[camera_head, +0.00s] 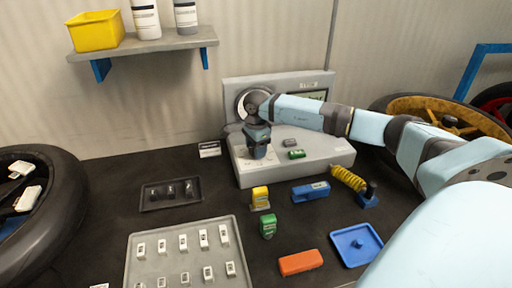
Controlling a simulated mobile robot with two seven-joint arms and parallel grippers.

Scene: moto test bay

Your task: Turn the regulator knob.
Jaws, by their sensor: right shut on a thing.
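A grey test console (325,158) stands on the dark bench, with an upright back panel (232,88). My right arm reaches in from the right across it. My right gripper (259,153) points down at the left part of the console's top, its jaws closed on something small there. The fingers hide what they hold; from its place it seems to be the regulator knob, but I cannot see its turn position. A round white dial (242,107) on the panel is partly covered by my wrist. My left gripper is not in view.
A green button (296,154) and a grey one (289,143) sit right of my gripper. In front lie a blue block (311,192), yellow coil (348,178), orange block (300,262), blue tray (337,251) and grey tray (137,245). Wheels stand left (68,215) and right (405,105).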

